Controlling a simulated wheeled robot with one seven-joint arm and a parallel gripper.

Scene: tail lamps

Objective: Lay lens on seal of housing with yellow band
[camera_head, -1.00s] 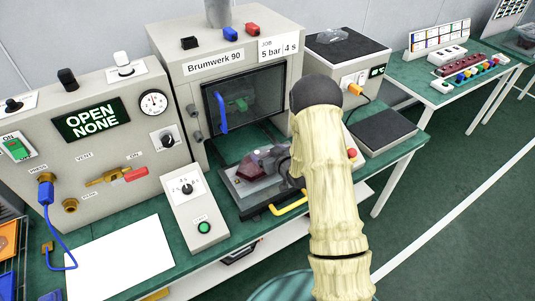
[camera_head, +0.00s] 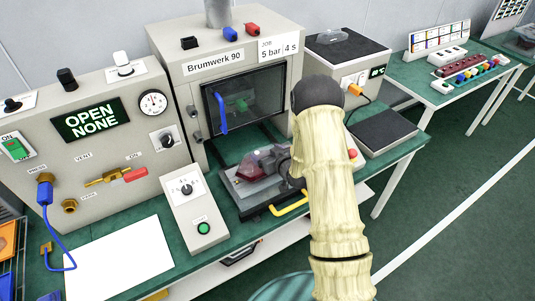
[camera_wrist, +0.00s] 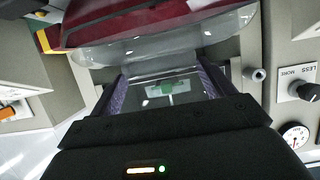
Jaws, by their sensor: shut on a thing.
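Grey and dark parts lie under the lens on the slide (camera_head: 240,192). Whether the lens touches anything below is not clear. My arm hides the right side of the slide.
The press (camera_head: 235,85), marked Brumwerk 90, stands behind the slide. A yellow handle (camera_head: 290,205) is at the slide's front. A control box (camera_head: 193,210) stands to the left, beside a white sheet (camera_head: 120,262). A dark pad (camera_head: 382,132) lies to the right of my arm.

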